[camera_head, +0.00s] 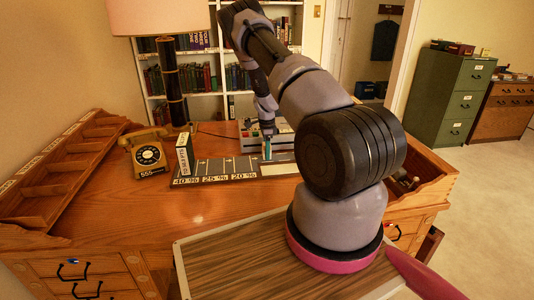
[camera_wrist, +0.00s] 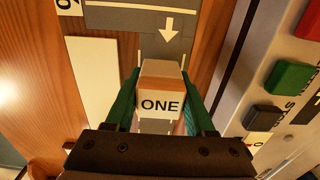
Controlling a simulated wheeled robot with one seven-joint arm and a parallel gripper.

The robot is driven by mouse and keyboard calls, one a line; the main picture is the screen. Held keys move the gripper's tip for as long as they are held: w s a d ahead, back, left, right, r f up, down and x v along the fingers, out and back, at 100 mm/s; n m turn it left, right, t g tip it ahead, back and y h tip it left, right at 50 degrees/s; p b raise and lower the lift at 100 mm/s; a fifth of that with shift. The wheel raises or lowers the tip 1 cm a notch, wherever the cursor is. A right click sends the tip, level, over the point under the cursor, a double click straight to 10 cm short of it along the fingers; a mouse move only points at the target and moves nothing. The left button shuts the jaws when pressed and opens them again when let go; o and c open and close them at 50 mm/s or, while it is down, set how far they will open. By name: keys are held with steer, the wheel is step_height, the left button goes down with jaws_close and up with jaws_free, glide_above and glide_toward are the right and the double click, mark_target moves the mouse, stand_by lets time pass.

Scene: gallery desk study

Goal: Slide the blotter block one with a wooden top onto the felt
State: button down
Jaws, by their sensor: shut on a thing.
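The block marked ONE (camera_wrist: 160,103), pale with a wooden top edge, sits between the two green fingers of my gripper (camera_wrist: 162,84) in the wrist view. My gripper is shut on it. In the head view my gripper (camera_head: 267,150) is at the back of the desk, and the block is too small there to make out. A grey surface with a white arrow (camera_wrist: 140,20) lies ahead of the block in the wrist view. A pale flat rectangle (camera_wrist: 92,78) lies left of the block. I cannot tell which of these is the felt.
A dark board with percent labels (camera_head: 215,168) and an upright box (camera_head: 185,155) lie left of my gripper. A yellow telephone (camera_head: 147,152) stands farther left. In the wrist view a grey device with coloured buttons (camera_wrist: 268,112) stands close on the right.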

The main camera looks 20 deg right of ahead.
steer(key=shift+f, duration=0.2)
stand_by(0.5)
steer(key=shift+c, duration=0.9)
jaws_free()
steer(key=shift+r, duration=0.1)
